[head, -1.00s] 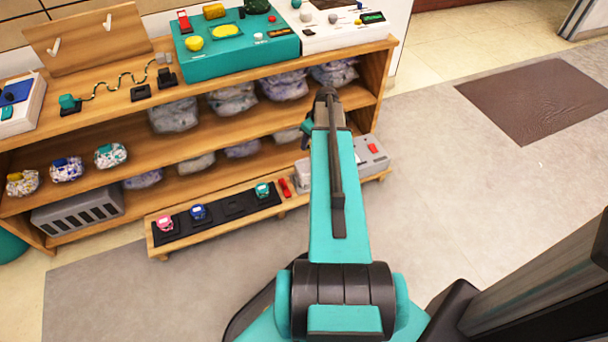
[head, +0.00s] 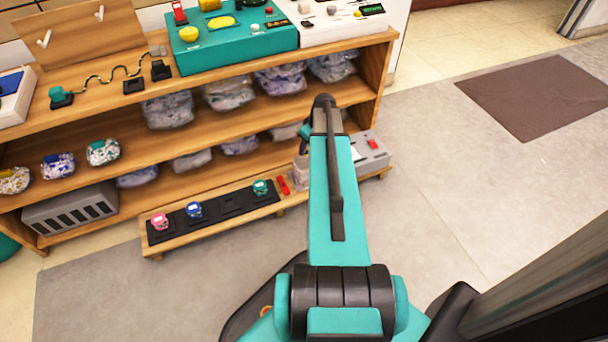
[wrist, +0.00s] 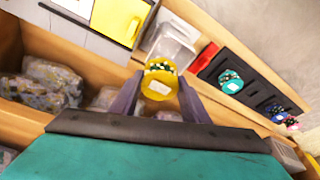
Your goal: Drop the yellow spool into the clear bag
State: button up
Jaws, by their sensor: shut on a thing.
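The yellow spool (wrist: 160,86) is between the two fingers of my gripper (wrist: 158,104) in the wrist view, with dark and pale bits at its upper end and a pale label. My gripper is shut on it. In the head view this clear thing (head: 300,173) is partly covered by my arm, beside a grey box.
A black tray (head: 232,207) on the low shelf holds pink (head: 160,221), blue (head: 194,210) and green (head: 260,187) spools. A red object (head: 283,185) lies beside it. The grey box (head: 371,150) is at right. Wrapped bags fill the shelves above.

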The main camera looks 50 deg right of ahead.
jog(key=shift+f, duration=0.25)
jog(key=o, duration=1.2)
jog(key=p+v, duration=0.4)
jog(key=v, duration=0.9)
jog(key=shift+r, duration=0.4)
